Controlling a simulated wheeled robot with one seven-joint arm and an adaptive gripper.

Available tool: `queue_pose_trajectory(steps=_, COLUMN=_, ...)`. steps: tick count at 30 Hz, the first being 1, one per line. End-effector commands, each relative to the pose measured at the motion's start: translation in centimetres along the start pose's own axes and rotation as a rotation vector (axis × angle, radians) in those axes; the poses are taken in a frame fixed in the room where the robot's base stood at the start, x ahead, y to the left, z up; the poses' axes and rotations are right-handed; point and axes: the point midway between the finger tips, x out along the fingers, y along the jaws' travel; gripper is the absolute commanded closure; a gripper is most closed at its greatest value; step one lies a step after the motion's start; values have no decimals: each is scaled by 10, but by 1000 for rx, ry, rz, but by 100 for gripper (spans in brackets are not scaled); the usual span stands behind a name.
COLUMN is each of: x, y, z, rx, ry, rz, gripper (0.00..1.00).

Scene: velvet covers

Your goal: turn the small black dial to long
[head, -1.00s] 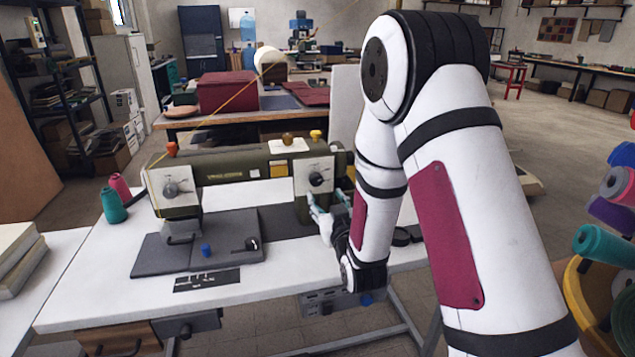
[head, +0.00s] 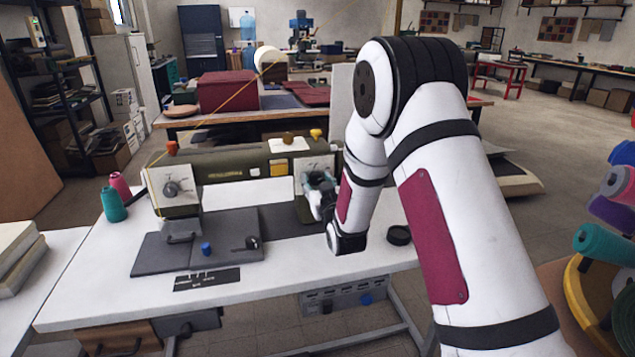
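The olive sewing machine (head: 235,168) stands on the white table. Its right end has a white plate (head: 312,164), where a small black dial showed earlier. That dial is now hidden behind my gripper (head: 314,182). My gripper is at the front of this plate, with its fingertips at or close to the dial. I cannot tell whether they touch it or how far apart they are. Another dial (head: 171,188), grey and dark, is on the white plate at the machine's left end. The setting marks are too small to read.
Teal (head: 112,204) and pink (head: 120,186) thread spools stand left of the machine. A blue knob (head: 206,248) is on the dark plate in front. A black ring (head: 398,235) lies on the table right of my gripper.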

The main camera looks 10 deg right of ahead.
Motion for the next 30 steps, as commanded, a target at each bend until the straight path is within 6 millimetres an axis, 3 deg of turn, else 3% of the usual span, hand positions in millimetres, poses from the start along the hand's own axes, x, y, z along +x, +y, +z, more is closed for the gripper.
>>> queue_pose_trajectory(steps=1, x=0, y=0, z=0, rx=0, ry=0, rz=0, gripper=75)
queue_pose_trajectory(steps=4, x=0, y=0, z=0, rx=0, ry=0, rz=0, gripper=98)
queue_pose_trajectory(steps=5, x=0, y=0, z=0, rx=0, ry=0, rz=0, gripper=99)
queue_pose_trajectory(steps=17, x=0, y=1, z=0, rx=59, ry=1, rz=1, gripper=99)
queue_pose_trajectory(steps=30, x=1, y=1, z=2, rx=404, ry=3, rz=1, gripper=99)
